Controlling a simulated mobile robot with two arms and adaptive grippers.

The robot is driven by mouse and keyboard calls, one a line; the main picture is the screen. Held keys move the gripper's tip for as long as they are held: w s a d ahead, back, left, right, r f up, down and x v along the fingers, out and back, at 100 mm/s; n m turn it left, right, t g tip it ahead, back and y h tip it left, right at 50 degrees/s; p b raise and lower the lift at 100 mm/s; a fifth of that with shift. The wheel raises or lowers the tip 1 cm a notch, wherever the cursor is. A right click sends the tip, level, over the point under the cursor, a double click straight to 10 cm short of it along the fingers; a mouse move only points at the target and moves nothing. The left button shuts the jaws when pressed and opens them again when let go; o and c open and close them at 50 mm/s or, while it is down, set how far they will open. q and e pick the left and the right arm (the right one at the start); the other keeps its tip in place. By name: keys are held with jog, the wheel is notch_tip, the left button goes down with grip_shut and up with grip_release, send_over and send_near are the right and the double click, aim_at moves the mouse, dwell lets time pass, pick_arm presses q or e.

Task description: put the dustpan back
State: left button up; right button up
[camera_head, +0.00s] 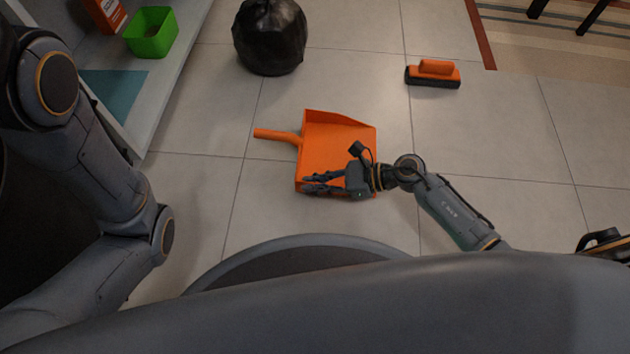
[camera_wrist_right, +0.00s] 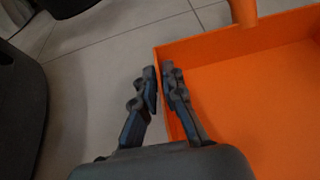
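The orange dustpan (camera_head: 338,140) is in the middle of the head view, with its handle pointing left; it looks flat at floor level. It fills the right of the right wrist view (camera_wrist_right: 255,85). My right gripper (camera_head: 318,182) is at the dustpan's near side. In the wrist view, the right gripper's fingertips (camera_wrist_right: 160,82) are close together, one on each side of the dustpan's thin side wall, and look closed on it. My left arm comes in at the left of the head view; its gripper is out of view.
An orange brush (camera_head: 434,73) lies on the tiles at upper right. A black garbage bag (camera_head: 270,37) stands behind the dustpan. A white shelf unit at left holds a green bin (camera_head: 151,33) and an orange box (camera_head: 104,13). The tiles around the dustpan are clear.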

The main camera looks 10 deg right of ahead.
jog(key=shift+o, duration=1)
jog(key=shift+r, duration=0.15)
jog(key=p+v, duration=0.5)
jog(key=v, duration=0.5)
jog(key=shift+d+r, duration=0.2)
jog(key=shift+d, duration=0.15)
jog(key=shift+s+d+r+p, duration=0.15)
jog(key=shift+s+d+p, duration=0.15)
jog(key=shift+d, duration=0.25)
jog(key=shift+w, duration=0.1)
